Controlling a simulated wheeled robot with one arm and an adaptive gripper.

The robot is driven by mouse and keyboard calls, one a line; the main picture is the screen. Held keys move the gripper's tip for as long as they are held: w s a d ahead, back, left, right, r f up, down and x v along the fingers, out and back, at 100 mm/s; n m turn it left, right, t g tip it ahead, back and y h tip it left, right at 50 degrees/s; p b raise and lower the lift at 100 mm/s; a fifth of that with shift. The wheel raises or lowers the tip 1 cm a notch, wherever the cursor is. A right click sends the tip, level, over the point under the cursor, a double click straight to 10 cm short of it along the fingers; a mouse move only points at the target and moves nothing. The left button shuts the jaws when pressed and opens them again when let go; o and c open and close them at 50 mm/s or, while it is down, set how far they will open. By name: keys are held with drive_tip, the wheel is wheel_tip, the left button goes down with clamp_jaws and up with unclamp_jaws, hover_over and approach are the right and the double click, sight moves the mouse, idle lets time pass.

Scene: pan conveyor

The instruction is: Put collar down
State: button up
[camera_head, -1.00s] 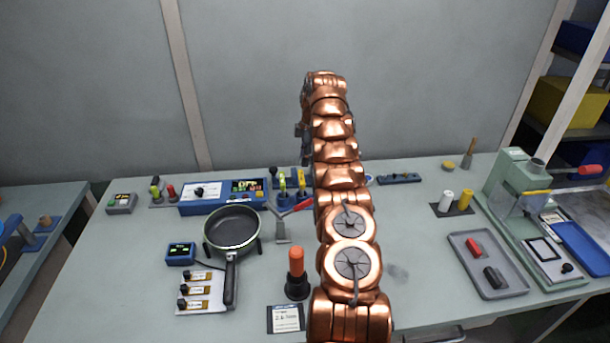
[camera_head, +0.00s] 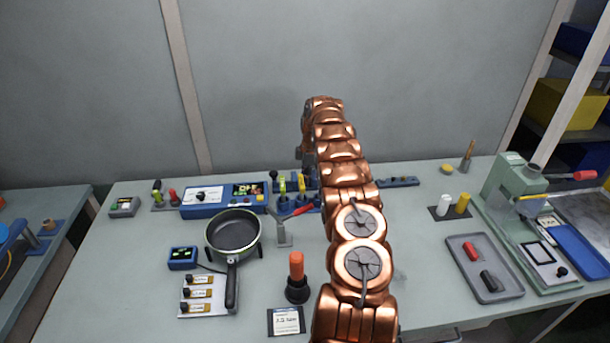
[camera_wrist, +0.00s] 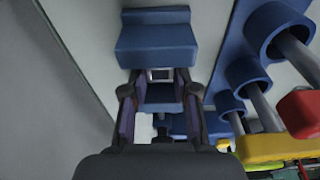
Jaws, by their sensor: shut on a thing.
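My gripper (camera_wrist: 160,88) shows in the wrist view with its two dark fingers on either side of a small blue part (camera_wrist: 160,97). It is shut on this part, which I take to be the collar; a pale square shows at its far end. A larger blue block (camera_wrist: 156,42) lies just beyond the fingertips; I cannot tell whether they touch. In the head view my copper arm hides most of the gripper and the held part.
Blue rings (camera_wrist: 279,32) with grey rods stand close right of my gripper, beside a red piece (camera_wrist: 302,112) and a yellow piece (camera_wrist: 275,147). In the head view, a pan (camera_head: 233,232), a blue control box (camera_head: 222,200) and an orange-handled tool (camera_head: 297,268) stand left of my arm.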

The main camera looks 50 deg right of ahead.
drive_tip(key=shift+f, duration=0.15)
drive_tip(key=o, duration=0.8)
drive_tip(key=shift+w+d+r+b, duration=0.15)
drive_tip(key=shift+r+b, duration=0.25)
drive_tip(key=shift+r, duration=0.3)
wheel_tip(320, 180, up, 11)
drive_tip(key=s+d+p, duration=0.1)
drive_tip(key=p, duration=0.1)
drive_tip(key=shift+s+p, duration=0.15)
drive_tip(key=shift+p, duration=0.2)
